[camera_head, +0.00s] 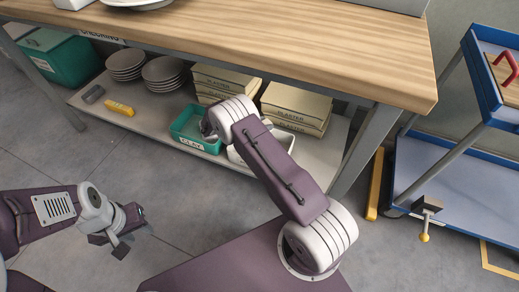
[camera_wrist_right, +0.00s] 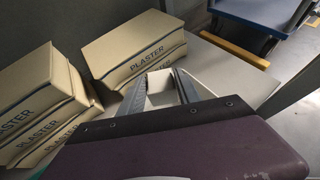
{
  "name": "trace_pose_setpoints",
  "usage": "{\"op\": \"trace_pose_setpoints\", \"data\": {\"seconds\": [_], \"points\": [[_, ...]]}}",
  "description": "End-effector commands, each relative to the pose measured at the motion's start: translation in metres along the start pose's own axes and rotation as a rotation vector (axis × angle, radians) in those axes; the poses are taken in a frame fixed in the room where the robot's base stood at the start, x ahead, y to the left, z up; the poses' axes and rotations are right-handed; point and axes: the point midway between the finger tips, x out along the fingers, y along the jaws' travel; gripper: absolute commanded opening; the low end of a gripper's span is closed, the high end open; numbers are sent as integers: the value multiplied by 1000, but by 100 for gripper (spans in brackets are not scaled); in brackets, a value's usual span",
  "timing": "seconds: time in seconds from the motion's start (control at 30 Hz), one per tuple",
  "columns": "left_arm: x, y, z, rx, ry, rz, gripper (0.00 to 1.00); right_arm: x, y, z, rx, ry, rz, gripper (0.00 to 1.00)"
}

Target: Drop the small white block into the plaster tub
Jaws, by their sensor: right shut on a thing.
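My right arm reaches over the lower shelf, its wrist above the front of the shelf. In the head view its gripper (camera_head: 208,128) is mostly hidden by the wrist, near the teal CLAY tub (camera_head: 196,144). In the right wrist view two grey fingers (camera_wrist_right: 160,88) are shut on a small white block (camera_wrist_right: 158,80), whose edges are hard to make out. A white tub (camera_head: 236,155) stands right of the CLAY tub, largely covered by my arm; its label is hidden. My left gripper (camera_head: 117,240) hangs low at the left, apart from the shelf; its finger gap is unclear.
Stacked plates (camera_head: 164,71), a yellow sponge-like block (camera_head: 119,108) and a grey block (camera_head: 93,94) are to the left. The wooden tabletop (camera_head: 300,40) overhangs the shelf. A blue cart (camera_head: 440,180) stands right.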

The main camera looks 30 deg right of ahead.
Motion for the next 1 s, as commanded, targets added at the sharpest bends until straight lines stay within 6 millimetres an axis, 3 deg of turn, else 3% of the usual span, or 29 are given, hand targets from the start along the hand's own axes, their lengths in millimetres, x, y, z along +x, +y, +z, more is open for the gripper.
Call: {"op": "trace_pose_setpoints", "data": {"seconds": [0.03, 0.3, 0.6, 0.63, 0.7, 1.0], "points": [[11, 0, 1, 0, 0, 0, 36, 6, 0, -11, 0, 0, 0, 0], [44, -1, 5, 0, 0, 0, 36, 24, 0, -43, 0, 0, 0, 0], [44, -1, 5, 0, 0, 0, 36, 24, 0, -43, 0, 0, 0, 0], [44, -1, 5, 0, 0, 0, 36, 24, 0, -43, 0, 0, 0, 48], [44, -1, 5, 0, 0, 0, 36, 24, 0, -43, 0, 0, 0, 65], [43, -1, 4, 0, 0, 0, 36, 23, 0, -43, 0, 0, 0, 65]]}}
